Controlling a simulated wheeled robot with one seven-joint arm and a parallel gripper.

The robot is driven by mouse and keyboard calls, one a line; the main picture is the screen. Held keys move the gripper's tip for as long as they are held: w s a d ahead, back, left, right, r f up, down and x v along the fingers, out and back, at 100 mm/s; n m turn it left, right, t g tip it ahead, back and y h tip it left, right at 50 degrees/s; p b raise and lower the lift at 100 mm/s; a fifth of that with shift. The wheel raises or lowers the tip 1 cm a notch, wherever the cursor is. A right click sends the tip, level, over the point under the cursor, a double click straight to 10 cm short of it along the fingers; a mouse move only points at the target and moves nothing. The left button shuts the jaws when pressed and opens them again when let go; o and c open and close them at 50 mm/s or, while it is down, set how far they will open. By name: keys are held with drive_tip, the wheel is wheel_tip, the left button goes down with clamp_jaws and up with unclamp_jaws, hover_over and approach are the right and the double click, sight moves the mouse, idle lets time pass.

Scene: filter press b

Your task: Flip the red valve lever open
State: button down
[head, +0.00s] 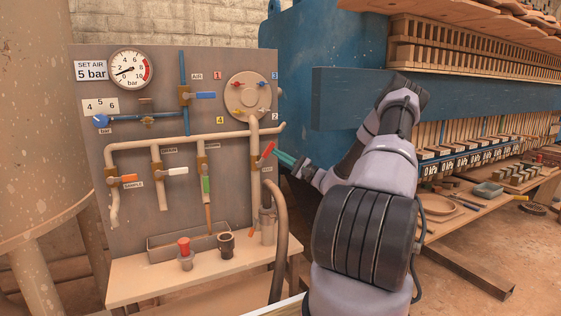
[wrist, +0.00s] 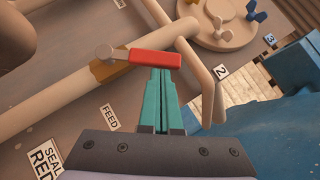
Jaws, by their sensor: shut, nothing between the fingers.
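The red valve lever (head: 267,150) sits on a brass valve on the right vertical pipe of the panel and slants up to the right. In the wrist view the red lever (wrist: 155,59) lies across the tips of my fingers, with its metal stem and brass valve body (wrist: 108,66) at its left. My gripper (head: 279,155) has teal fingers that are shut and empty. In the wrist view my gripper (wrist: 160,72) has its fingertips right at the lever's near side; I cannot tell whether they touch it.
A FEED label (wrist: 110,117) is beside the pipe. A bent thin pipe (wrist: 205,75) stands close right of my fingers. Other levers are on the panel: blue (head: 205,95), orange (head: 129,178), white (head: 178,171) and green (head: 206,184). The blue press (head: 345,98) stands at the right.

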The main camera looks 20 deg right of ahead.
sight(270, 145)
drive_tip(key=r+n+g, duration=0.1)
drive_tip(key=a+r+n+g, duration=0.1)
drive_tip(key=n, duration=0.1)
drive_tip(key=a+n+g, duration=0.1)
drive_tip(key=shift+r+n+h, duration=0.3)
drive_tip(key=shift+r+h, duration=0.1)
drive_tip(key=shift+s+a+r+n+g+h, duration=0.1)
drive_tip(key=shift+a+r+n+g+h, duration=0.3)
drive_tip(key=shift+n+g, duration=0.2)
drive_tip(key=shift+a+r+n+g+h, duration=0.15)
drive_tip(key=shift+a+n+g+h, duration=0.15)
drive_tip(key=shift+a+n+g, duration=0.25)
